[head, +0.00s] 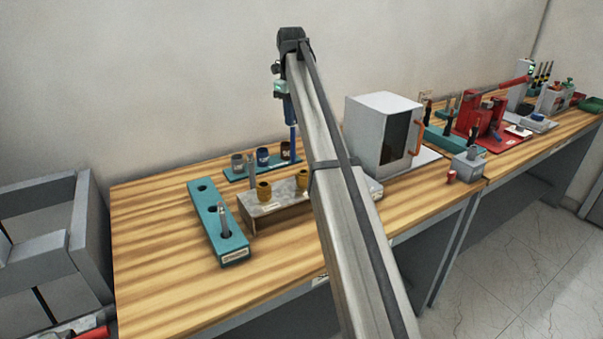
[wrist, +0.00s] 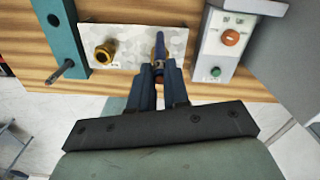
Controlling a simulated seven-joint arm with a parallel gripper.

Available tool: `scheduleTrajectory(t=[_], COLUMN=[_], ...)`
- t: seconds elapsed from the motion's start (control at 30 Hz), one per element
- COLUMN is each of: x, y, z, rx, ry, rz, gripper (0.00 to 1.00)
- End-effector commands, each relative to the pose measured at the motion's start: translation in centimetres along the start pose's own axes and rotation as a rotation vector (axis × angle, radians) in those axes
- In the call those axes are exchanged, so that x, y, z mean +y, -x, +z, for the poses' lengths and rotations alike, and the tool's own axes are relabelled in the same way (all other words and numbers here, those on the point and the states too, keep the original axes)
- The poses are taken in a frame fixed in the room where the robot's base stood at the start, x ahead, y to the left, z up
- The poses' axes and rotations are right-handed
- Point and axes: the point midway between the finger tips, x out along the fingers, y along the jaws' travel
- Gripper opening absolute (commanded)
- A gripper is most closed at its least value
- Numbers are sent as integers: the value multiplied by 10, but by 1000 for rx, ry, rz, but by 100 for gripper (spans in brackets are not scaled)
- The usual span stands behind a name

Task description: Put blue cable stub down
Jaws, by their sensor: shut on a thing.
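My gripper (wrist: 160,85) is shut on the blue cable stub (wrist: 159,48), which points away from its fingertips in the wrist view. In the head view the stub (head: 294,142) hangs upright below my gripper (head: 289,112), above the back of the bench. A teal rack with holes (head: 208,217) lies at the left, with a grey stub (head: 223,221) standing in it. A grey block (head: 275,212) carries two brass bushings, one at its left (head: 264,191) and one beside my arm (head: 302,180).
A second teal rack (head: 240,173) behind the block holds several dark sleeves. A white box with an orange handle (head: 380,130) stands to the right. A control box with orange and green buttons (wrist: 222,45) is close right of my gripper. The bench's left part (head: 150,250) is clear.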

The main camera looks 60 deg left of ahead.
Motion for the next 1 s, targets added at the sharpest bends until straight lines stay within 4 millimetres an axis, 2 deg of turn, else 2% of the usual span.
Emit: scheduleTrajectory(t=[0.03,0.1,0.2,0.33,0.47,0.8,1.0], x=[-9,-18,-30,-40,-44,-43,-44], y=[-8,-18,-27,-27,-31,-79,-94], z=[20,38,59,74,80,79,79], rx=[2,2,1,0,0,0,0], ry=[3,4,1,-7,-19,-23,-23], rz=[1,1,1,0,0,0,0], gripper=[0,0,0,0,0,0,0])
